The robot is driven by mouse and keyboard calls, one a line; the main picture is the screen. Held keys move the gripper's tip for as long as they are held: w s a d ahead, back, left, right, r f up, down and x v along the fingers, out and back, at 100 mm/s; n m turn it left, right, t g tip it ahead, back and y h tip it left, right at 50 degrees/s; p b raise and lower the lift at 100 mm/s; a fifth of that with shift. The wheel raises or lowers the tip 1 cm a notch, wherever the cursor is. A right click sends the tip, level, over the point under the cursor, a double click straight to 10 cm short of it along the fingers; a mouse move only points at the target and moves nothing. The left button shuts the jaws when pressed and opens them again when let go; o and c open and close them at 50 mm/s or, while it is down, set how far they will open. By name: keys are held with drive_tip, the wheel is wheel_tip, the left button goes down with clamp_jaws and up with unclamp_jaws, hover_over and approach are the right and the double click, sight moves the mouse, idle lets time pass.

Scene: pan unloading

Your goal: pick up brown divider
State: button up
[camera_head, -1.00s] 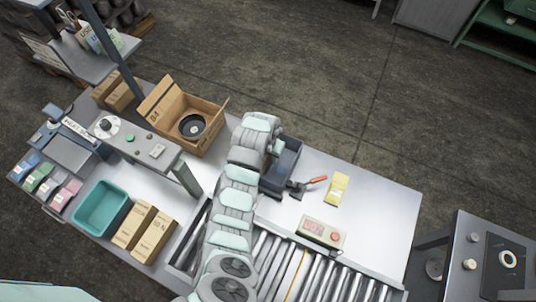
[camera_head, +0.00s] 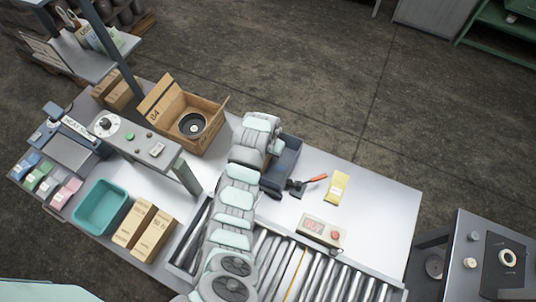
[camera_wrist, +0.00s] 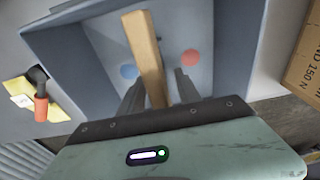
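The brown divider (camera_wrist: 146,52) is a narrow wooden-looking strip in the wrist view. It stands in a grey-blue bin (camera_wrist: 60,43) and runs from the top of the picture down between my fingers. My gripper (camera_wrist: 158,90) is open, with one finger on each side of the divider and a visible gap to each. A blue dot and a red dot show on the bin's inner surface, one either side of the divider. In the head view the bin (camera_head: 288,152) is partly hidden behind my arm, and the divider and fingertips cannot be seen.
An open cardboard box (camera_head: 214,132) with a dark round part stands left of the bin. A red-handled tool (camera_head: 316,178), a yellow card (camera_head: 337,187) and a display box (camera_head: 321,231) lie to the right. Rollers (camera_head: 300,268) run in front. The table's right end is clear.

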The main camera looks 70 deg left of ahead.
drive_tip(key=shift+c, duration=0.4)
clamp_jaws()
drive_tip(key=shift+r, duration=0.1)
